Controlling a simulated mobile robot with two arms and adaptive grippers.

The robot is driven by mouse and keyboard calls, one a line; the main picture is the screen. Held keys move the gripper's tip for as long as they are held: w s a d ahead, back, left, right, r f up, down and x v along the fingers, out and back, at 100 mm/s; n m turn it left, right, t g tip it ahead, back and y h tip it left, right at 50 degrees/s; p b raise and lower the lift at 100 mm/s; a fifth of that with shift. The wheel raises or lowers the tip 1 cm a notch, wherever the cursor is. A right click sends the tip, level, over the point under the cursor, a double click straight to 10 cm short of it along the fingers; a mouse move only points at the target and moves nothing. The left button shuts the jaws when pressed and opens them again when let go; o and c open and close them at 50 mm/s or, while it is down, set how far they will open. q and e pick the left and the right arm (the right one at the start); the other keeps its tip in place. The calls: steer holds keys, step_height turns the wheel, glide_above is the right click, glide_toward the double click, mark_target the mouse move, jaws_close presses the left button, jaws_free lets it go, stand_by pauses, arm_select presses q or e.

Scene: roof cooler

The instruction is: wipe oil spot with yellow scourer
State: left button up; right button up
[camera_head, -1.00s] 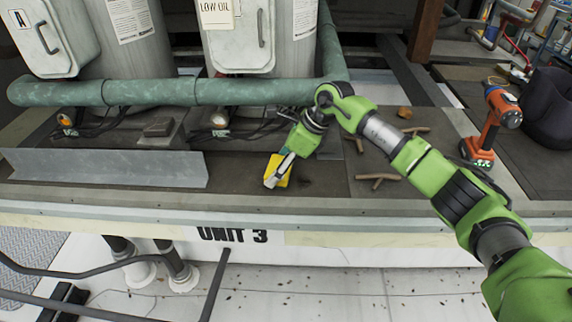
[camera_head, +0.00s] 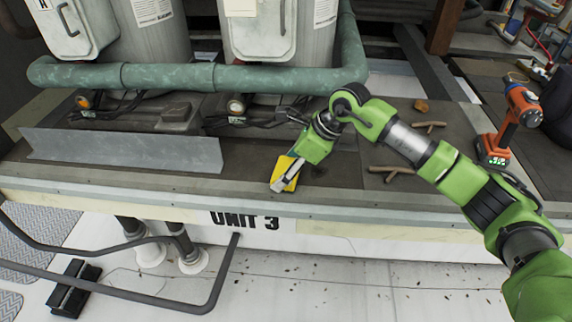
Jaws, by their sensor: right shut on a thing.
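My right gripper (camera_head: 283,178) is shut on the yellow scourer (camera_head: 292,182). Its fingers cover part of the scourer, which is tilted and close to the brown deck near the front edge. I cannot tell whether the scourer touches the deck. A faint dark patch (camera_head: 320,171), which looks like the oil spot, lies on the deck just right of the scourer. My left gripper is not in view.
A metal angle strip (camera_head: 120,150) stands left on the deck. Green pipe (camera_head: 200,77) runs behind. Brown sticks (camera_head: 391,170) and an orange drill (camera_head: 507,125) are right. A black railing (camera_head: 120,285) is in front.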

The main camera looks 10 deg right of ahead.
steer(key=shift+r+p, duration=1.05)
steer(key=shift+r, duration=1.15)
steer(key=shift+r+p, duration=0.3)
steer(key=shift+r, duration=0.5)
steer(key=shift+r+p, duration=0.6)
steer(key=shift+r, duration=0.95)
